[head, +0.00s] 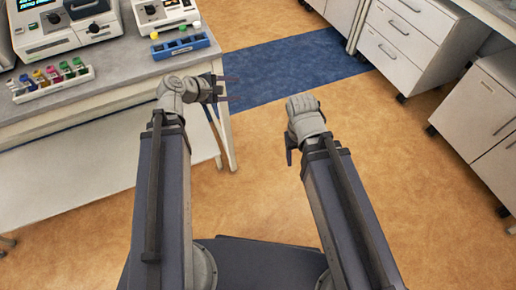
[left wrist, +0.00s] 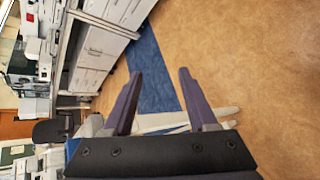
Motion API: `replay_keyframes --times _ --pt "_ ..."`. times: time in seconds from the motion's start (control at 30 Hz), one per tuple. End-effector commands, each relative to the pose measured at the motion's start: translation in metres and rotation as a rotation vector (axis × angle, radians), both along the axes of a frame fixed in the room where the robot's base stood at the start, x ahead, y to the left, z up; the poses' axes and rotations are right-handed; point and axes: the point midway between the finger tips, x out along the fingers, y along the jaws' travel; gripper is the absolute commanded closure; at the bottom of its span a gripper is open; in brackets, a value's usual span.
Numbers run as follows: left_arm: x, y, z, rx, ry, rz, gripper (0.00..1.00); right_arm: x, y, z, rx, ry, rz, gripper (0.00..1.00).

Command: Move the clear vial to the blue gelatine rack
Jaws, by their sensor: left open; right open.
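The blue rack (head: 180,47) stands at the table's right end in the head view, with a few small coloured pieces at its top. A white rack (head: 52,86) to its left holds several vials with coloured caps. I cannot pick out the clear vial for certain. My left gripper (head: 230,88) is open and empty, just off the table's right edge and below the blue rack in the picture. Its two fingers also show apart in the left wrist view (left wrist: 160,73). My right gripper (head: 291,157) is over the floor, away from the table; its fingers are partly hidden.
The table (head: 110,88) carries lab instruments (head: 65,25) at the back left. White drawer cabinets (head: 408,45) stand at the right. A blue floor strip (head: 290,65) crosses the open floor between table and cabinets.

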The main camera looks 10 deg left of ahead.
Motion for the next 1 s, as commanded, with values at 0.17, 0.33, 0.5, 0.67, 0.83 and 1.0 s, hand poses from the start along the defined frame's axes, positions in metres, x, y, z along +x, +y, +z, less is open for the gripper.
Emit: replay_keyframes --times 0.17,0.33,0.5,0.67,0.83,1.0 --pt "-0.061 -0.087 -0.062 0.501 0.015 -0.606 0.42 0.0 0.0 0.0 0.0 0.0 0.0 0.37" --pt "-0.116 -0.112 -0.094 0.876 0.022 -1.14 0.42 0.0 0.0 0.0 0.0 0.0 0.0 0.37" --pt "-0.148 -0.113 -0.102 1.103 0.043 -1.506 0.42 0.0 0.0 0.0 0.0 0.0 0.0 0.37" --pt "-0.159 -0.111 -0.101 1.193 0.06 -1.661 0.42 0.0 0.0 0.0 0.0 0.0 0.0 0.37" --pt "-0.16 -0.109 -0.1 1.209 0.066 -1.689 0.42 0.0 0.0 0.0 0.0 0.0 0.0 0.37" --pt "-0.16 -0.109 -0.1 1.208 0.065 -1.685 0.42 0.0 0.0 0.0 0.0 0.0 0.0 0.37"
